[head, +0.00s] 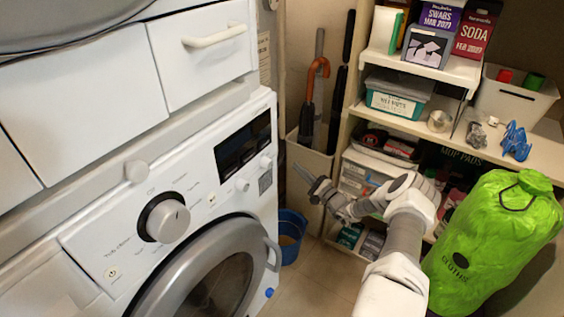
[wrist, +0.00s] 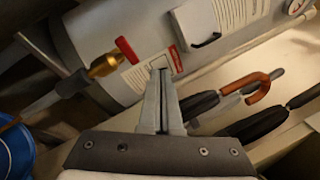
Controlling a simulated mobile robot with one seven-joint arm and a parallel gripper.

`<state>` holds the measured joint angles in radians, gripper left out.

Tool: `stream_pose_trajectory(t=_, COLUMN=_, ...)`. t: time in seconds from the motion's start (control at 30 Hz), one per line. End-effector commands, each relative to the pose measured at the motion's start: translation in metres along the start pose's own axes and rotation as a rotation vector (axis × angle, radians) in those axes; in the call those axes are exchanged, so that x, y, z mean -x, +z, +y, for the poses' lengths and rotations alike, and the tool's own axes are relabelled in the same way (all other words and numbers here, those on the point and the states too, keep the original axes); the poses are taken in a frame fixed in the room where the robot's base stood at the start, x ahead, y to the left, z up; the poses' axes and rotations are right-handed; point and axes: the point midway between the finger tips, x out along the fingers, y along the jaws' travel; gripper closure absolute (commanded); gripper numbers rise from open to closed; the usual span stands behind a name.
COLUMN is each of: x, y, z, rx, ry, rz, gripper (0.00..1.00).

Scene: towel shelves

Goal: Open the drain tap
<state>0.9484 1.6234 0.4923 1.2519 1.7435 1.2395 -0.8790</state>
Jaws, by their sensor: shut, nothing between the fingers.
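The drain tap (wrist: 103,65) is a brass fitting on the side of a pale grey cylindrical tank (wrist: 88,29), left of centre in the wrist view. Its red lever (wrist: 127,50) stands at the fitting's right end, slanting across it. A grey hose (wrist: 42,103) leads from the fitting down to the left. My gripper (wrist: 160,72) is shut and empty, its tips to the right of the red lever in the picture. I cannot tell the depth gap to the tank. In the head view my gripper (head: 312,181) is beyond the washer's right side; the tap is hidden there.
A blue bucket (head: 291,237) stands on the floor beside the washing machine (head: 112,236); its edge also shows in the wrist view (wrist: 17,152). Umbrellas (head: 309,105) stand in a beige bin (head: 307,163). Shelves (head: 425,128) and a green bag (head: 486,248) are on the right.

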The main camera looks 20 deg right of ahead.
Motion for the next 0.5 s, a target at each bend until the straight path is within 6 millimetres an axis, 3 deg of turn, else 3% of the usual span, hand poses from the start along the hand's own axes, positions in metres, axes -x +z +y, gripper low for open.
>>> stream_pose_trajectory(t=0.5, x=0.053, y=0.014, z=0.014, rx=0.507, ry=0.093, rz=0.291, gripper=1.0)
